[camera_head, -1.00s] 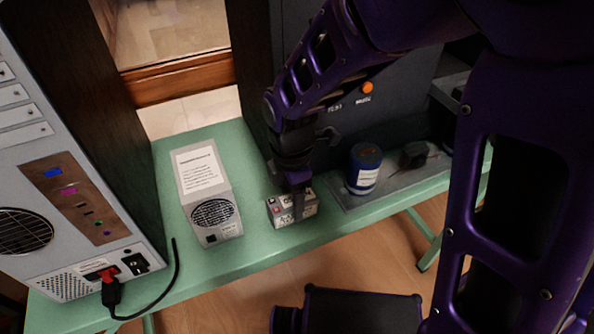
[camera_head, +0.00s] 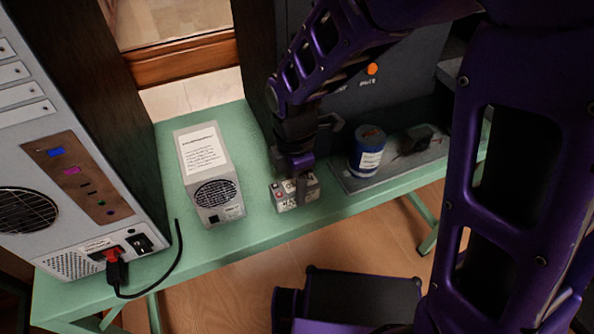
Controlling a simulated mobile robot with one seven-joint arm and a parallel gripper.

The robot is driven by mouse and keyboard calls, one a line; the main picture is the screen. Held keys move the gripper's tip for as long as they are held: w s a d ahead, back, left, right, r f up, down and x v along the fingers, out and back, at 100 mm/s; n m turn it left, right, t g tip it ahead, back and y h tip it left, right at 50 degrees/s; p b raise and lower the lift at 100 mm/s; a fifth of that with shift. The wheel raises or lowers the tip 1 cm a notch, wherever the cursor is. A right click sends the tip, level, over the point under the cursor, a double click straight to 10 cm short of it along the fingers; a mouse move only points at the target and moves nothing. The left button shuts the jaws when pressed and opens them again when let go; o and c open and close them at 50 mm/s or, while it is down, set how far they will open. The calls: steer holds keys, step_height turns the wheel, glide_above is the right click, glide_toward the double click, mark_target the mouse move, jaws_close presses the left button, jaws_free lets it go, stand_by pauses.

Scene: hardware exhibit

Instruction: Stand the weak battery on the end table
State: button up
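A small grey box-shaped battery (camera_head: 283,199) with printed labels and a red spot on top stands on the green table. My gripper (camera_head: 302,190) points down at it from above. One dark finger crosses the front of the battery; the other finger is hidden, so I cannot tell whether they grip it. The battery appears to rest on the tabletop. I cannot tell which surface is the end table; the only table in view is this green one (camera_head: 255,232).
A grey power supply box (camera_head: 215,195) with a fan grille stands left of the battery. A computer case (camera_head: 85,210) with a plugged black cable is further left. A blue canister (camera_head: 368,150) stands on a grey tray (camera_head: 357,187) to the right. A dark panel with an orange button (camera_head: 373,69) is behind.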

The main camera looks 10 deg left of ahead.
steer(key=o, duration=0.5)
steer(key=shift+r, duration=0.1)
